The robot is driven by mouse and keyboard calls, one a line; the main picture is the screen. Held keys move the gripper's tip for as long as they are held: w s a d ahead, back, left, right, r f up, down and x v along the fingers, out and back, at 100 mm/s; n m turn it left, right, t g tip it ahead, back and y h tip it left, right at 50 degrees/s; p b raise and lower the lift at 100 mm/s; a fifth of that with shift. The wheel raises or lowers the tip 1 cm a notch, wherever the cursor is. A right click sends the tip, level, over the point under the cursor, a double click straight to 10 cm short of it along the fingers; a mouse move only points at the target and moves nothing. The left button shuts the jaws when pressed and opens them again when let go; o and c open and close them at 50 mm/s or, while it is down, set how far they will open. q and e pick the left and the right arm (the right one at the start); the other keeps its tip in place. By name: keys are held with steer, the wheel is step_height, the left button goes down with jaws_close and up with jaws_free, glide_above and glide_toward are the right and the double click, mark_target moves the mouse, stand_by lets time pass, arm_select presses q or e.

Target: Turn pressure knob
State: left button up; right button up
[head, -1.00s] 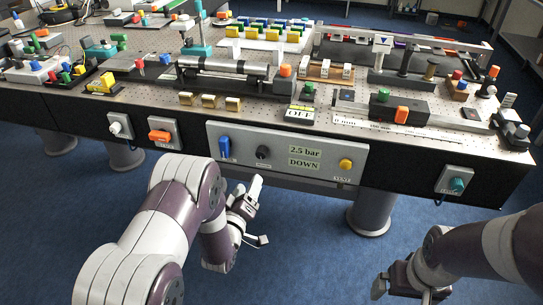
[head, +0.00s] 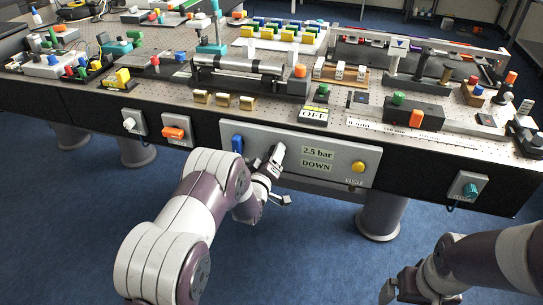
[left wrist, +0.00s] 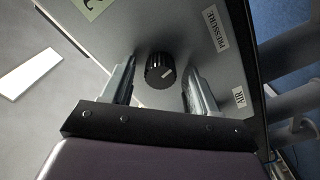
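The black ribbed pressure knob (left wrist: 160,72) sits on the grey front panel (head: 336,142), next to a "PRESSURE" label in the left wrist view. My left gripper (left wrist: 158,88) is open, one finger on each side of the knob, with a gap to the knob on both sides. In the head view my left gripper (head: 275,160) is at the panel and hides the knob. The panel display (head: 317,159) reads "2.5 bar" and "DOWN". My right gripper (head: 388,292) hangs low at the lower right, away from the table; its opening is not clear.
A blue switch (head: 237,144) is left of the knob's place on the panel, and a yellow button (head: 358,167) is right of the display. A teal knob (head: 469,190) is farther right. The tabletop (head: 150,95) above is crowded with fixtures.

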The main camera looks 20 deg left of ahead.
arm_select(q)
steer(key=c, duration=0.9)
steer(key=shift+o, duration=0.2)
steer(key=shift+d+f+m+b, duration=0.1)
steer(key=shift+m+b, duration=1.75)
steer(key=shift+m, duration=2.55)
steer(key=shift+d+m+b, duration=0.1)
steer(key=shift+m+b, duration=1.7)
steer(key=shift+m, duration=2.6)
steer(key=o, duration=1)
